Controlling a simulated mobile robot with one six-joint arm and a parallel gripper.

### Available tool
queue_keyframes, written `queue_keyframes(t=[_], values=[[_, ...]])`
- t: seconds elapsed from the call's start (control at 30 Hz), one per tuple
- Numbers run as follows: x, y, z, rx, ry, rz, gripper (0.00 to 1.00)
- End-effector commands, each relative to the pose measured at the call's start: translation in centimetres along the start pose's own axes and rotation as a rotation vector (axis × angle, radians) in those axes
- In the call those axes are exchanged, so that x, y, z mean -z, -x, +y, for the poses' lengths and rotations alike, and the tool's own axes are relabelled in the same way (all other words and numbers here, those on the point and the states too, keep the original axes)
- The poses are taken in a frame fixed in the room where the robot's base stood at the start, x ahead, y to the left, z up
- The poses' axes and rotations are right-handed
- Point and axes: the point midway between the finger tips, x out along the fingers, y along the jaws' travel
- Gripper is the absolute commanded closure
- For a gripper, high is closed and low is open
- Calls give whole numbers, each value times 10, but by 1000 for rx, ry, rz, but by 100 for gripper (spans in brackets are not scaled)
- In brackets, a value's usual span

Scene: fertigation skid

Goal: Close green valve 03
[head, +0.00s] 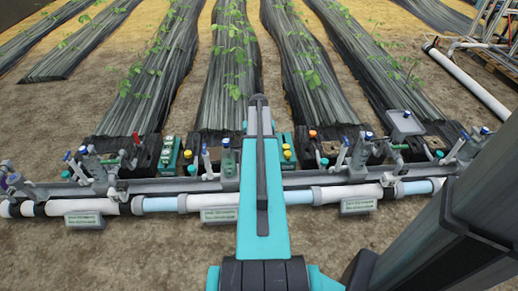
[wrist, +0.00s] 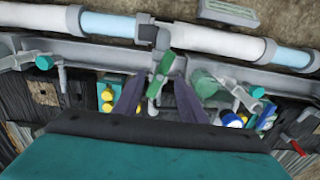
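A green valve handle (wrist: 165,72) stands near the middle of the wrist view, on a grey fitting at the manifold pipe. My gripper (wrist: 160,85) has its two dark fingers apart, one on each side of the handle. I cannot tell whether either finger touches it. In the head view my teal arm reaches forward over the pipe and hides the gripper and this handle. The valve's number cannot be read. The label plates, such as the middle one (head: 219,214), are too small to read.
A grey manifold pipe (wrist: 100,53) and a white and blue pipe (head: 160,204) run across. Near the handle are a translucent green cylinder (wrist: 204,84), yellow knobs (wrist: 107,101), a blue-capped part (wrist: 232,121) and a red lever (wrist: 294,145). Bare soil (head: 130,260) lies in front.

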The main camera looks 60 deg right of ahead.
Motion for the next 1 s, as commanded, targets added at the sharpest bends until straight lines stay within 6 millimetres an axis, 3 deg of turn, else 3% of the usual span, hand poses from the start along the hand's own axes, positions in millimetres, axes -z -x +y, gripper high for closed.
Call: queue_keyframes(t=[0.2, 0.77, 1.0], values=[[0, 18, 0, 0, 0, 0, 62], [0, 18, 0, 0, 0, 0, 62], [0, 26, -24, 0, 34, -3, 62]])
